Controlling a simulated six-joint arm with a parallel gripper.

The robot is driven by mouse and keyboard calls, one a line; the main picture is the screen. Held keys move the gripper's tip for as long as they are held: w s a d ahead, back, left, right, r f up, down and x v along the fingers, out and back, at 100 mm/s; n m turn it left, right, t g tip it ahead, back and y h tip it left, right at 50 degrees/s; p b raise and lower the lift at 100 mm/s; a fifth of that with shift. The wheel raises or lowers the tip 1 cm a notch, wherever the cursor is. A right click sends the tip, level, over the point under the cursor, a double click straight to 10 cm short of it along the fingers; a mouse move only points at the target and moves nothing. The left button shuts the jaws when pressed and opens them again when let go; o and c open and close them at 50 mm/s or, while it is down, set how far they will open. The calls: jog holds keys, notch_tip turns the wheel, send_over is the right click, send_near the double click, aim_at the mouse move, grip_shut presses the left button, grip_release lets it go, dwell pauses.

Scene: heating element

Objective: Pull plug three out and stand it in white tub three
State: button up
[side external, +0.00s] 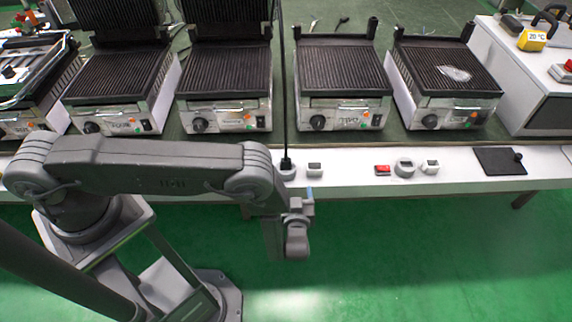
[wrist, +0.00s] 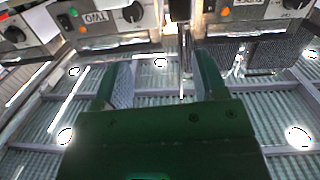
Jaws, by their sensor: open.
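A black plug (side external: 286,163) with a long dark cord stands upright at a small pale round holder (side external: 287,174) on the white ledge. I cannot read a number on either. My gripper (side external: 299,207) is in front of the ledge, just below and right of this plug. In the wrist view my gripper (wrist: 160,72) has its two green-backed fingers apart, with nothing held between them. A thin dark upright part (wrist: 184,50), perhaps the plug and cord, shows beyond the fingers, towards the right one. Which holder is white tub three cannot be told.
A small white-and-grey block (side external: 315,169) is right of the plug. Several ribbed grills (side external: 340,72) line the back. The green floor in front is clear.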

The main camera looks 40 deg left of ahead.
aim_at(286, 165)
jog(key=shift+t+y, duration=0.3)
jog(key=shift+y, duration=0.4)
jog(key=w+a, duration=0.2)
jog(key=a, duration=0.1)
jog(key=w+a+f, duration=0.1)
jog(key=w+a, duration=0.2)
jog(key=a, duration=0.1)
jog(key=w+a+f, duration=0.1)
jog(key=w+a, duration=0.1)
jog(key=a, duration=0.2)
jog(key=shift+w, duration=0.15)
jog(key=shift+r, duration=0.1)
jog(key=c, duration=1)
jog(key=shift+r, duration=0.15)
